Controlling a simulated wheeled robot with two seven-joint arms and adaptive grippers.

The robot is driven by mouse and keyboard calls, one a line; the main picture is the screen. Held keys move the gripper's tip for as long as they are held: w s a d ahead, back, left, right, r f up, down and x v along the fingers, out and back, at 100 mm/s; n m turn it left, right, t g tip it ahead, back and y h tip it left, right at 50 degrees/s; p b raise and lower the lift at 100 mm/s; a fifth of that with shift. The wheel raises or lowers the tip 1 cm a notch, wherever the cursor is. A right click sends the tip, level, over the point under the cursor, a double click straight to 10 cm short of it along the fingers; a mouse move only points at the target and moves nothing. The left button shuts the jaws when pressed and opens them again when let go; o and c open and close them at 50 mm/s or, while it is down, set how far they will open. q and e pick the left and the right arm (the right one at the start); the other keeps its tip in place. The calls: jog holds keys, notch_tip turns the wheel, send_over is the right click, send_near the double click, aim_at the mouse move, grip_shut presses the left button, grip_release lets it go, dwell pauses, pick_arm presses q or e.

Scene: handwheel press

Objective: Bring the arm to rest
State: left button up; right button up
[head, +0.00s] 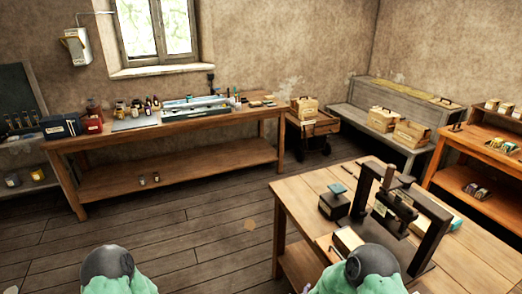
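Parts of both my arms show at the bottom edge, green with dark round caps, one at the lower left and one at the lower right. Neither gripper is visible, so I cannot see what they do or hold. A dark press (437,222) with an upright frame stands on the near wooden table (302,204) at the right. My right arm part overlaps the near edge of this table in the picture; I cannot tell whether they touch.
A small dark block-like device (334,206) and a light box (347,240) sit left of the press. A long workbench (180,131) with bottles and a tray stands under the window. A cart (312,127) and a grey bench (366,125) carry wooden boxes. The plank floor (190,222) between is open.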

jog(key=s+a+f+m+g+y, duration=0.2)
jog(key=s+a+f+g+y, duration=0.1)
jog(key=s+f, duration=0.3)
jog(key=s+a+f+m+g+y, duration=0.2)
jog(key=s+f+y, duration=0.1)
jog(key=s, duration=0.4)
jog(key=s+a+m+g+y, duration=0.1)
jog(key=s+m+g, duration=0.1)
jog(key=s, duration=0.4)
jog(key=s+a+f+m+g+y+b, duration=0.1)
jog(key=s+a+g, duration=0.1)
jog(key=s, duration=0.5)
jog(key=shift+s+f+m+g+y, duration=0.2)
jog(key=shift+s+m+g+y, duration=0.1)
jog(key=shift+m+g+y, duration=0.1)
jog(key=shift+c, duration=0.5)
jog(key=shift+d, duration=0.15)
